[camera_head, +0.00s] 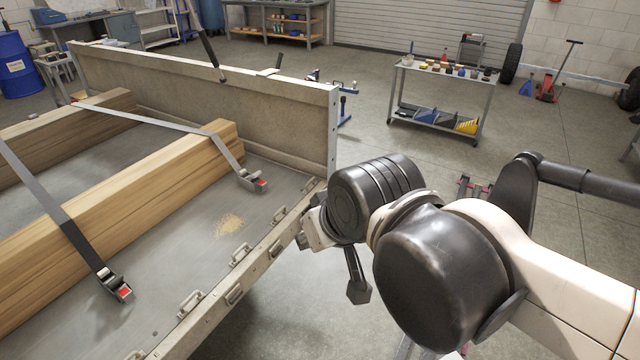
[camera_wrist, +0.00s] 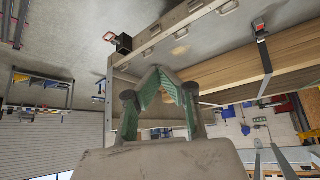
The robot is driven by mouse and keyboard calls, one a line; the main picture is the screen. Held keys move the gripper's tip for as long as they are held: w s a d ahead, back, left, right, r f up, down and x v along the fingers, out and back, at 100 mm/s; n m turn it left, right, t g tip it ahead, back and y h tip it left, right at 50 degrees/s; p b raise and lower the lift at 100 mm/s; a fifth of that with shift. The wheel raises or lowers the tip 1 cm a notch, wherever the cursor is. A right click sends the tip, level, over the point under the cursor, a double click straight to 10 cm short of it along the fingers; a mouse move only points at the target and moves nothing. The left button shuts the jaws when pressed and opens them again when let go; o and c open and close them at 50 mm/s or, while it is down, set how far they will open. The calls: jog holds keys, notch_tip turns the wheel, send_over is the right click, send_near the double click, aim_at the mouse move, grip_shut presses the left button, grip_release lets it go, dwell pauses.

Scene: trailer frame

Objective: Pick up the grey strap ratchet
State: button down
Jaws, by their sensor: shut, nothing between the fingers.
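The near ratchet (camera_head: 115,285) ends a strap with a darker lower stretch; the far ratchet (camera_head: 253,181) ends a lighter grey strap (camera_head: 165,124). Both are metallic grey, so I cannot tell which one is named. One ratchet also shows in the wrist view (camera_wrist: 261,31), top right. My gripper (camera_wrist: 160,72) has its green-padded fingers drawn together at the tips, empty, apart from that ratchet. In the head view my wrist hides most of the gripper beside the bed's side rail.
Wooden beams (camera_head: 150,190) lie under the straps. A side rail with metal loops (camera_head: 240,255) and a tall end board (camera_head: 200,95) edge the bed. A tool cart (camera_head: 440,100) stands behind on open floor. Sawdust (camera_head: 229,225) lies on the bed.

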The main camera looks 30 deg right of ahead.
jog(key=c, duration=1.1)
grip_release()
jog(key=shift+o, duration=0.2)
